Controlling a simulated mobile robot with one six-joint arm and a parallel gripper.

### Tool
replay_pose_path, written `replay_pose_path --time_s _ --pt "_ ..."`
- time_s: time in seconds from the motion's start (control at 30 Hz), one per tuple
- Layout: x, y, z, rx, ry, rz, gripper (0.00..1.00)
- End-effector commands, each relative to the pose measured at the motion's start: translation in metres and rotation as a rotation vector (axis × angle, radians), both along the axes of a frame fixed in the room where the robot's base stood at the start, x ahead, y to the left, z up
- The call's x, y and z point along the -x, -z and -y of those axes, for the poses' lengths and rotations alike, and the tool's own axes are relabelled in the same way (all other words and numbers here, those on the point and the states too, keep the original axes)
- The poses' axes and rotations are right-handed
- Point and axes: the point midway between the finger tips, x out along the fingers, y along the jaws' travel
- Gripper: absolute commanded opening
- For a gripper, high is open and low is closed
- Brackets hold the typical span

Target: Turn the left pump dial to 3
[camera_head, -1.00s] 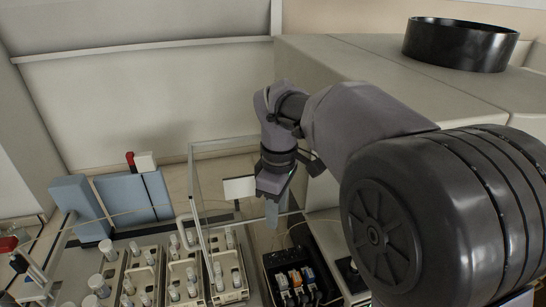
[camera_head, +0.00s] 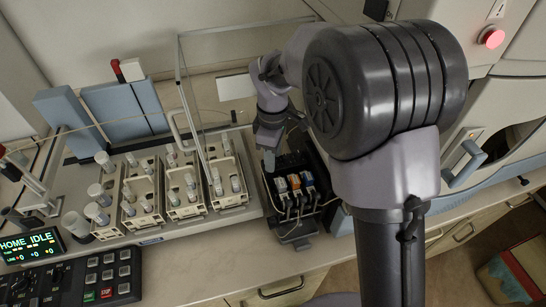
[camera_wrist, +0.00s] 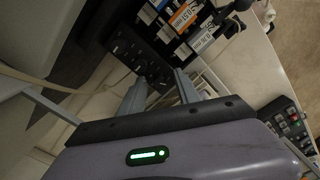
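The pump (camera_head: 294,185) is a black unit on the bench with several coloured cassettes, orange, white and blue, and tubing at its front. My gripper (camera_head: 269,160) points down at the pump's back left side. In the wrist view my gripper (camera_wrist: 161,86) has its two grey fingers apart with a gap between them, and nothing clear in it. Beyond the fingertips is a dark pump panel (camera_wrist: 140,52) with small knobs and marks. I cannot read a dial setting or be sure which knob is the left one, nor whether a finger touches it.
Sample racks (camera_head: 185,195) with vials stand left of the pump. Clear panels and a thin probe arm rise around them. A white instrument with a red lit button (camera_head: 491,38) is at right. A keypad (camera_head: 105,277) and a HOME IDLE display (camera_head: 32,246) sit at front left.

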Motion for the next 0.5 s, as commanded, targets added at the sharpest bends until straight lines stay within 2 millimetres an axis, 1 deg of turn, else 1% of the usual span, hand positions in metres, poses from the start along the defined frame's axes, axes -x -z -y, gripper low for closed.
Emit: replay_pose_path --time_s 0.17,0.3,0.37,0.5 --pt "-0.0001 -0.0007 0.0 0.0 0.0 0.0 0.39" --pt "-0.0001 -0.0008 0.0 0.0 0.0 0.0 0.11" --pt "-0.0002 -0.0009 0.0001 0.0 0.0 0.001 0.0" --pt "-0.0002 -0.001 0.0001 0.0 0.0 0.001 0.0"
